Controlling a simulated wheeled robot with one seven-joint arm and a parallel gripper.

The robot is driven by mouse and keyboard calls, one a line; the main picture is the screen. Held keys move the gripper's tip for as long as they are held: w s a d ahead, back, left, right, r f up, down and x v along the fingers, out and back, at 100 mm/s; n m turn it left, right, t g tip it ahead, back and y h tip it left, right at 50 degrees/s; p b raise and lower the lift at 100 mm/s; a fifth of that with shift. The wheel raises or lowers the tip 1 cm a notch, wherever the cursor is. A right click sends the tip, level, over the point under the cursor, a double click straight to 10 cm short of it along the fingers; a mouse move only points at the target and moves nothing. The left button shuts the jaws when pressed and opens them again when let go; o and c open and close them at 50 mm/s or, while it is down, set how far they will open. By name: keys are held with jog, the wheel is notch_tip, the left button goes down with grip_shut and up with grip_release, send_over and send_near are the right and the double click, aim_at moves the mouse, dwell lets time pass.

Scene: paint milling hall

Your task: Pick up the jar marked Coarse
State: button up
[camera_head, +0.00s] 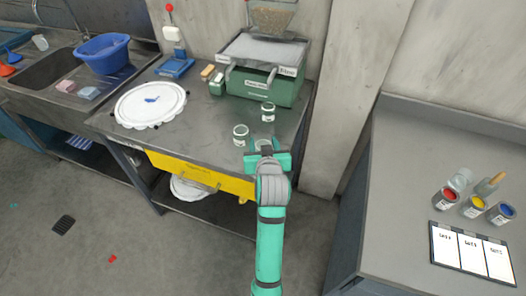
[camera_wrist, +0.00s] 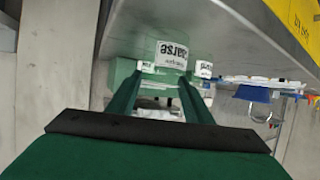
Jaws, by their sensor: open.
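The jar with a label ending in "arse" (camera_wrist: 172,55) stands straight ahead in the wrist view, above and between my fingertips in the picture; part of the word is cut off. In the head view a clear jar (camera_head: 263,144) stands at the bench's front edge, partly hidden by my gripper (camera_head: 267,158); it seems to be the same jar. My gripper also shows in the wrist view (camera_wrist: 160,85); its two fingers are apart with nothing clearly held. Whether they reach around the jar I cannot tell.
Two other labelled jars (camera_head: 240,135) (camera_head: 268,112) stand close by on the metal bench (camera_head: 190,135). A yellow strip (camera_head: 200,175) runs along the bench front. Paint jars (camera_head: 474,207) stand at right.

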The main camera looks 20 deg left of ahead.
aim_at(263, 140)
jog(key=x, duration=0.3)
jog(key=shift+w, duration=0.25)
jog(key=shift+s+a, duration=0.1)
jog(key=shift+a, duration=0.05)
jog(key=c, duration=0.7)
jog(key=shift+o, duration=0.2)
